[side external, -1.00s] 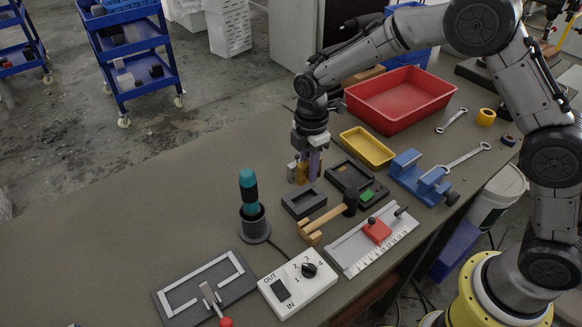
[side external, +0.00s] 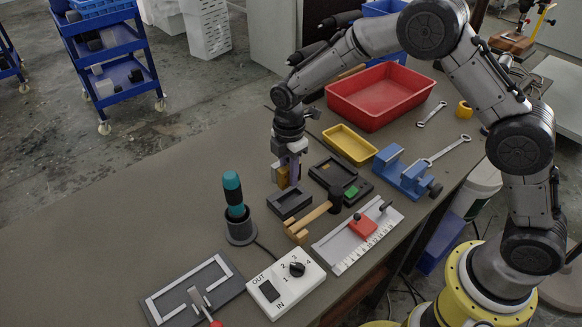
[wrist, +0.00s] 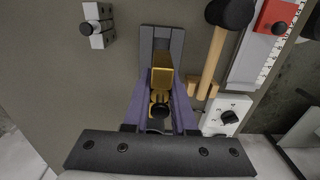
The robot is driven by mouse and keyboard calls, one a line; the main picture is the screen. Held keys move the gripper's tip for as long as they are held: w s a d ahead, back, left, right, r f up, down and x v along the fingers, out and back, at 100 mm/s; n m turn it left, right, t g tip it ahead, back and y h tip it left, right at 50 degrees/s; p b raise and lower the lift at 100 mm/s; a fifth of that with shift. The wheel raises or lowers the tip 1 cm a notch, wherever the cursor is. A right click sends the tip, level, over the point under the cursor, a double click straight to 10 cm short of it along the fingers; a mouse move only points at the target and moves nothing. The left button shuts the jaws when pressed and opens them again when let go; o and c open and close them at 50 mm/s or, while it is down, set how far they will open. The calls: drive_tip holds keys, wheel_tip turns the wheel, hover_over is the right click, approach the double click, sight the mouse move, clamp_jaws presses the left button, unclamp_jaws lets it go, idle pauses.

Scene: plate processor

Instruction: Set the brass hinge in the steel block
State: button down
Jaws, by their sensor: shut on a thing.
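My gripper (side external: 289,178) has purple fingers and is shut on the brass hinge (side external: 281,177). In the wrist view the hinge (wrist: 162,78) sits between the fingers (wrist: 160,112), with a dark round part near its lower end. The steel block (side external: 289,205) is a dark grey block with a recess, lying on the bench just below the gripper in the side view. In the wrist view the block (wrist: 147,42) shows beyond the hinge, which covers part of it. I cannot tell whether the hinge touches the block.
A hammer (side external: 314,219) lies right of the block, with a ruler fixture (side external: 340,246) beyond it. A black tray (side external: 325,172) is behind. A small grey piece with a black knob (wrist: 99,38) stands left of the block. A teal-handled tool (side external: 233,188) stands in its holder at left.

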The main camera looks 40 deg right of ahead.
drive_tip(key=shift+f, duration=2.65)
drive_tip(key=shift+f, duration=0.2)
drive_tip(key=shift+c, duration=0.4)
unclamp_jaws()
drive_tip(key=shift+r, duration=0.1)
drive_tip(key=shift+r, duration=3.95)
